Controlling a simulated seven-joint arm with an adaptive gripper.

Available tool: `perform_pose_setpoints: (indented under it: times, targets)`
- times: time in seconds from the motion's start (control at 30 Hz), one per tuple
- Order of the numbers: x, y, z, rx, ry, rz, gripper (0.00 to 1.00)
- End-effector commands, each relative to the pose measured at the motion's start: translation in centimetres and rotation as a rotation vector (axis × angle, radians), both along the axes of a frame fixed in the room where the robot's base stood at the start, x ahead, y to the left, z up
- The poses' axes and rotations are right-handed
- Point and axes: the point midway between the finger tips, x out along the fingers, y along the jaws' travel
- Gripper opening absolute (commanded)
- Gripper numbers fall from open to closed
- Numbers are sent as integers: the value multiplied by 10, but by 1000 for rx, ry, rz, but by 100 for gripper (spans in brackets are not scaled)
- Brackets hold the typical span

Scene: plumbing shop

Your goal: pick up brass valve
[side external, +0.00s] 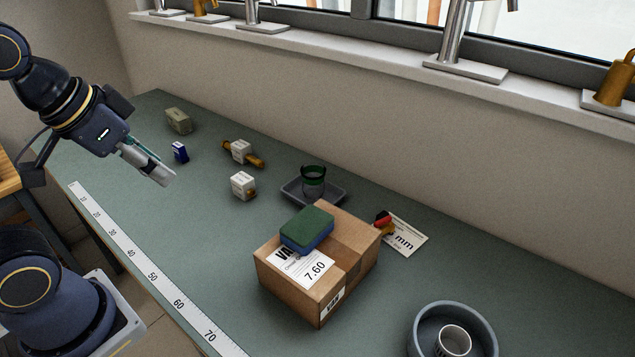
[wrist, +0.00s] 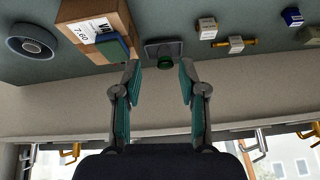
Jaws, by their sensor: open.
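A brass-coloured piece (side external: 257,161) with a white labelled block at its middle lies on the green bench, towards the wall. It also shows in the wrist view (wrist: 221,44), right of my fingers; I take it for the brass valve. A small red, dark and yellowish item (side external: 383,219) is partly hidden behind the cardboard box; I cannot tell what it is. My gripper (side external: 160,173) is above the bench at the left, apart from everything. In the wrist view my gripper (wrist: 160,66) is open, with nothing between its two fingers.
A cardboard box (side external: 273,276) carries a green-blue sponge (side external: 307,228). A grey tray (side external: 292,189) holds a green cup (side external: 313,181). A white block (side external: 243,186), blue box (side external: 180,152), olive block (side external: 178,121) and grey bowl (side external: 417,325) stand around.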

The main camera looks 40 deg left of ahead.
Motion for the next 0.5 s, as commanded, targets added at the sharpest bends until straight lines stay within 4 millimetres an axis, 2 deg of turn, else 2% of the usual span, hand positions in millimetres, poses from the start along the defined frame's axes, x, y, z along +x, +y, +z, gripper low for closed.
perform_pose_setpoints:
  times: [0.07, 0.13, 0.27, 0.37, 0.47, 0.5]
  targets:
    - [2, 4, 3, 97, -10, -143, 42]
    - [11, 8, 17, 253, -39, -340, 42]
    - [44, 5, 45, 654, -9, -825, 42]
    - [81, -9, 59, 957, 76, -1240, 42]
    - [126, -35, 62, 1226, 174, -1691, 42]
    - [146, -49, 60, 1321, 207, -1883, 42]
